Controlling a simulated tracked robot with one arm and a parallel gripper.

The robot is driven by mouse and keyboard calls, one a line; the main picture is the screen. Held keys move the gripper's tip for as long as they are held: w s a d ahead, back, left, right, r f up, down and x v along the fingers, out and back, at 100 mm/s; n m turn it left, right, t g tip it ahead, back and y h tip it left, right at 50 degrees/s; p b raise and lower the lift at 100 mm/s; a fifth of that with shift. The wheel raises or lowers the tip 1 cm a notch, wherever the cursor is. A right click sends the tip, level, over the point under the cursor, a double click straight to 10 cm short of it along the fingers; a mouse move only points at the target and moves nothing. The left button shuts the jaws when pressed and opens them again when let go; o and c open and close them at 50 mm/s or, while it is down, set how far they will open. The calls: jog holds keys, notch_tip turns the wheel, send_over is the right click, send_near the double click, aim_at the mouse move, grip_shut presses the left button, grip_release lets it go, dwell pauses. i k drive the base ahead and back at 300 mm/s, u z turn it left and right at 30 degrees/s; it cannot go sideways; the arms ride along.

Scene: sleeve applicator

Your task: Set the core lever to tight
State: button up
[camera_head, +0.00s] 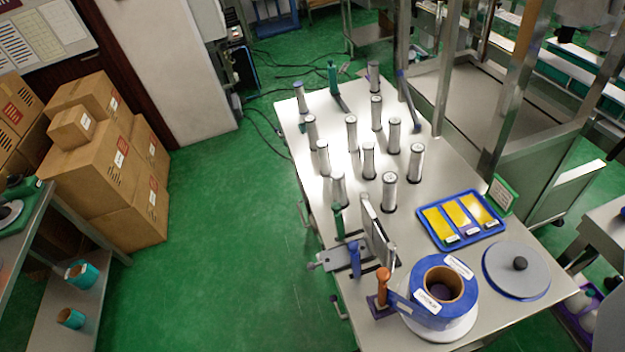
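The steel work table (290,112) with the applicator fills the middle and right of the view. At its front, a large blue roll (416,282) with a brown core sits on a white round base. An orange-handled lever (382,287) stands upright just left of the roll. A blue handle (354,259) and a green handle (339,222) stand further back by a metal plate (376,236). No readable label shows which of these is the core lever, and I cannot tell its setting. My gripper is not in view.
Several upright grey cylinders (389,190) stand on the table. A blue tray (440,238) with yellow cards and a grey disc (515,272) with a black knob lie at the right. Cardboard boxes (110,170) are stacked at the left. Green floor (225,250) left of the table is clear.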

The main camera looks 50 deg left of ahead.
aim_at(333, 298)
jog(key=u, duration=1.05)
jog(key=k, duration=1.75)
jog(key=u, duration=0.4)
jog(key=i, duration=1.7)
jog(key=z, duration=0.65)
